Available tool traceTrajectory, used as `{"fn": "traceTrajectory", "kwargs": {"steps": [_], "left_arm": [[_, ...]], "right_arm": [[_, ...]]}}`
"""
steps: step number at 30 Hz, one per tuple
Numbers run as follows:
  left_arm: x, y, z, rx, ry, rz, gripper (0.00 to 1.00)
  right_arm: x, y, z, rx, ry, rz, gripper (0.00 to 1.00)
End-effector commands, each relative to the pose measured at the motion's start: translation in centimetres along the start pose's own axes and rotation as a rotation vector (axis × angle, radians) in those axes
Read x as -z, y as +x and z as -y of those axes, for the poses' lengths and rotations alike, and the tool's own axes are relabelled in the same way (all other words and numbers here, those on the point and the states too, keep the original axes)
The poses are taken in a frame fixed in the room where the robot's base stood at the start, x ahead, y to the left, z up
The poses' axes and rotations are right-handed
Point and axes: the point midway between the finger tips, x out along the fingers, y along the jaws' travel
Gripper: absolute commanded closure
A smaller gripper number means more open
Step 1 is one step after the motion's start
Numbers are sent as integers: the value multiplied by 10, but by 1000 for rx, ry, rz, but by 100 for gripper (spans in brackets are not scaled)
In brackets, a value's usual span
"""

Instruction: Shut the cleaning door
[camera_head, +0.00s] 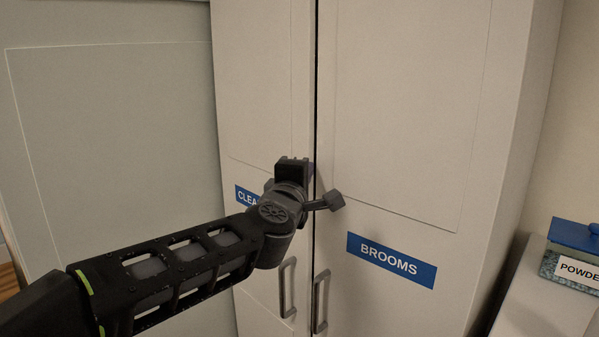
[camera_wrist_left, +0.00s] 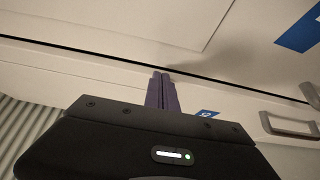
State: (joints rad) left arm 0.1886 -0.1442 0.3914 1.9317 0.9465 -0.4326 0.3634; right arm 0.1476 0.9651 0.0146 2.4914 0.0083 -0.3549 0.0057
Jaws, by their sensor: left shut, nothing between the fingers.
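The cleaning door (camera_head: 262,85) is the left cabinet door, with a blue label (camera_head: 246,196) of which only the first letters show past my arm. It stands shut or nearly shut, with a narrow dark gap along its right edge. Its grey handle (camera_head: 288,287) is at the lower right of the door. My left gripper (camera_head: 308,170) is at the door's right edge, close to the gap. In the left wrist view its purple fingers (camera_wrist_left: 162,92) are together and empty, near the dark gap; contact cannot be told. My right gripper is not in view.
The brooms door (camera_head: 400,110), with a blue label (camera_head: 391,260) and its own handle (camera_head: 321,302), is just right of the gap. A grey-green panel (camera_head: 115,130) is at the left. A blue-lidded powder box (camera_head: 573,265) stands on a white surface (camera_head: 540,295) at the right.

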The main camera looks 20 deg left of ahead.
Motion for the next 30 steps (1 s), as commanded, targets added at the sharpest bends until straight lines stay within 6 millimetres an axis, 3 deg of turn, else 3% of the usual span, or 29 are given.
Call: {"fn": "traceTrajectory", "kwargs": {"steps": [17, 23, 30], "left_arm": [[-1, 0, 0, -1, 0, 0, 100], [-1, -20, 0, -3, 1, 0, 100], [-1, -60, -1, -4, 1, -1, 100]], "right_arm": [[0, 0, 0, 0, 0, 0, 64], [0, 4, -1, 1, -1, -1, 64], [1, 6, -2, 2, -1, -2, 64]]}}
